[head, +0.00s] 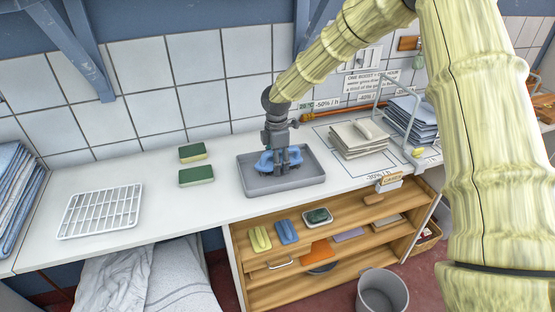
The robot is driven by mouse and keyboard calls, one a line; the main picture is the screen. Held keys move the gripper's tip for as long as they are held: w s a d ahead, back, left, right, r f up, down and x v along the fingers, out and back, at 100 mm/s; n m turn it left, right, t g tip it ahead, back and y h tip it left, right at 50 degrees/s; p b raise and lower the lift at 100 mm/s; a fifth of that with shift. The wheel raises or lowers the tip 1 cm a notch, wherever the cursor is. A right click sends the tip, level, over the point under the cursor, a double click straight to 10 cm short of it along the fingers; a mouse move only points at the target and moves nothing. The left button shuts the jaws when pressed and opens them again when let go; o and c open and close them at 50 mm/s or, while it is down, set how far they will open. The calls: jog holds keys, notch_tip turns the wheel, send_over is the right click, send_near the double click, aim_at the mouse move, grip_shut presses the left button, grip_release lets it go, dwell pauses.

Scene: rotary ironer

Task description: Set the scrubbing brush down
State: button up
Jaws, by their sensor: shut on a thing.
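My gripper (281,164) points down over a grey tray (284,188) on the white counter. It is shut on a blue scrubbing brush (265,163), and its fingers cover the brush's middle. The brush is within the tray's outline, at or just above its floor; I cannot tell whether it touches.
Two green sponges (196,175) lie left of the tray, and a white wire rack (101,211) lies farther left. Folded beige cloths (358,139) lie to the right. Wooden shelves (262,273) below hold several small items. A grey bin (382,293) stands on the floor.

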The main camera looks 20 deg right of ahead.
dwell(0.3)
jog(key=o, duration=0.9)
notch_tip(320, 180, up, 12)
jog(key=shift+a+r+b, duration=0.1)
jog(key=shift+b, duration=0.8)
